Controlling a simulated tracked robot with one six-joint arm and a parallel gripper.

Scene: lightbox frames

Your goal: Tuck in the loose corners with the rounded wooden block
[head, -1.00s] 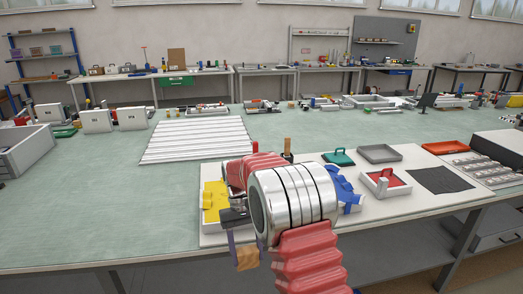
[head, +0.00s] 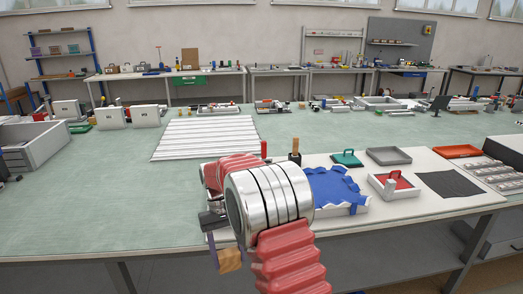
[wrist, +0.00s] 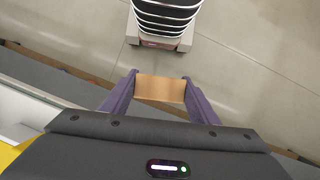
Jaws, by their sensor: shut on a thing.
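My gripper (head: 222,254) hangs in front of the near edge of the bench, low in the head view. It is shut on a tan wooden block (wrist: 160,89), gripped between two purple fingers in the wrist view. The block also shows in the head view (head: 231,261). A white frame with a blue picture (head: 335,186) lies right of my arm; the blue sheet has several loose, ragged corners over the frame's edge. My arm hides part of the white work board.
A ribbed white panel (head: 205,139) lies behind left. A yellow edge (wrist: 8,155) shows in the wrist view.

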